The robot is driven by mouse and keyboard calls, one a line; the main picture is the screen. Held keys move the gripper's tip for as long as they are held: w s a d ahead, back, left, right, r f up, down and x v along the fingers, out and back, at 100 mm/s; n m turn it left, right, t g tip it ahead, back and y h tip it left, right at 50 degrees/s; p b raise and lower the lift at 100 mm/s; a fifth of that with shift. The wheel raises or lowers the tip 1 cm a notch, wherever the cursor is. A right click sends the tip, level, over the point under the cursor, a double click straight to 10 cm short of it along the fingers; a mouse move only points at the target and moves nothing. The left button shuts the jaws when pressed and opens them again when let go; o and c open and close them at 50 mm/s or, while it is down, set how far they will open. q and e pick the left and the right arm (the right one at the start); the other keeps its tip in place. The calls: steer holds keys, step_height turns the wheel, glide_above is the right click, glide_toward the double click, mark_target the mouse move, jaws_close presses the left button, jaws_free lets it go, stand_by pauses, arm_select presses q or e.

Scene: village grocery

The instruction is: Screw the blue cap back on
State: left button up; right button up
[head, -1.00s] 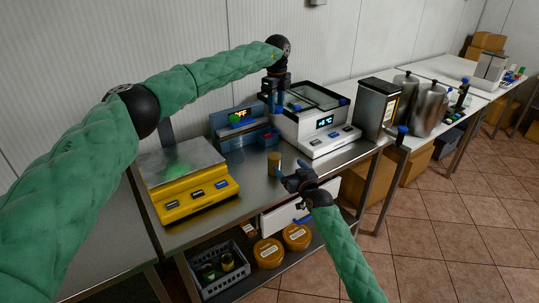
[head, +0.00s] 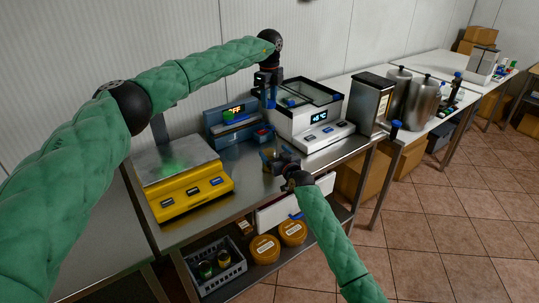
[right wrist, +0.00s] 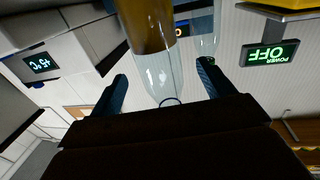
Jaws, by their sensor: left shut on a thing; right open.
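The bottle (head: 267,156) stands on the steel table and is partly hidden by my right gripper (head: 274,161). In the right wrist view it shows upside down, with amber contents (right wrist: 148,22) and a clear, uncapped neck. My right gripper is open, with one dark blue finger on each side of the bottle (right wrist: 160,75); I see gaps between the fingers and the glass. My left gripper (head: 268,98) is higher, above the table at the back, in front of the white machine. It is shut on a small blue thing, seemingly the blue cap (head: 270,105), largely hidden by the fingers.
A yellow scale (head: 190,198) stands left of the bottle. A blue device (head: 227,125) with a lit display is behind it. A white machine (head: 313,137) with a temperature display is at the back right. A crate (head: 217,280) and round tubs (head: 265,249) lie on the lower shelf.

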arm_select(q)
steer(key=shift+w+f, duration=0.25)
arm_select(e)
steer(key=x, duration=0.4)
steer(key=shift+f, duration=0.25)
steer(key=shift+w, duration=0.35)
arm_select(q)
steer(key=shift+s+r, duration=0.15)
arm_select(e)
steer(key=shift+w+a+r, duration=0.15)
steer(key=shift+w+a, duration=0.05)
steer(key=shift+w, duration=0.1)
steer(key=c, duration=1.5)
arm_select(q)
glide_above(269, 123)
steer(key=shift+s+f, duration=0.1)
steer(key=shift+f, duration=2.4)
steer(key=shift+f, duration=0.85)
